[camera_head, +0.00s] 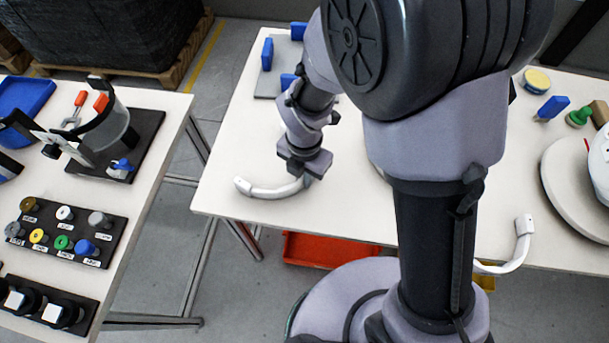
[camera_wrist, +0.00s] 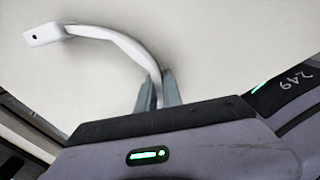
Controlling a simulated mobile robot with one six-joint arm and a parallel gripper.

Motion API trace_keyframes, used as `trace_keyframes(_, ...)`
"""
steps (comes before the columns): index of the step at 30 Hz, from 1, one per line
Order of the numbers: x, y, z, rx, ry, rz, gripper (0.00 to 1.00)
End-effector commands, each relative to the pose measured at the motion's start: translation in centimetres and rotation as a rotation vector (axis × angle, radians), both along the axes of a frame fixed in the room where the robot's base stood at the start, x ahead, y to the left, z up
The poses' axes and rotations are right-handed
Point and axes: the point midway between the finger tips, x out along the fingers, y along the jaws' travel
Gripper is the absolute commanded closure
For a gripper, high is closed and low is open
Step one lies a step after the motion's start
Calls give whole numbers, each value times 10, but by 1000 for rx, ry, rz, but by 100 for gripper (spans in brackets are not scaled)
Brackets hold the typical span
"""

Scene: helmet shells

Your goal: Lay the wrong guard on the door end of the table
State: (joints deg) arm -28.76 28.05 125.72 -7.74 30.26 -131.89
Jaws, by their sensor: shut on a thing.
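A white curved guard (camera_head: 266,192) is at the left end of the white table (camera_head: 225,165) in the head view. My gripper (camera_head: 306,174) is shut on it near its right end. In the wrist view the guard (camera_wrist: 110,34) arcs up and left from my gripper (camera_wrist: 160,92), ending in a block with a small dark hole. The guard is low over the table top; I cannot tell whether it touches. A second white curved guard (camera_head: 512,262) lies at the table's front edge on the right, partly hidden by my arm.
A grey plate with blue pieces (camera_head: 267,54) is at the table's back left. A round white board (camera_head: 570,185), a green knob piece (camera_head: 579,117) and a yellow-topped tin (camera_head: 537,81) are right. A side table (camera_head: 165,105) with fixtures stands left across a gap. A red bin (camera_head: 325,250) is below.

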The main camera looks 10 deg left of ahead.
Motion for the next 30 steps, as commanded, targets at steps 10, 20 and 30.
trace_keyframes(10, 0, 0, -3, 0, 0, 0, 68)
trace_keyframes(20, 0, 0, 24, 1, -2, -1, 68)
trace_keyframes(30, 0, 0, 111, 1, -3, 0, 68)
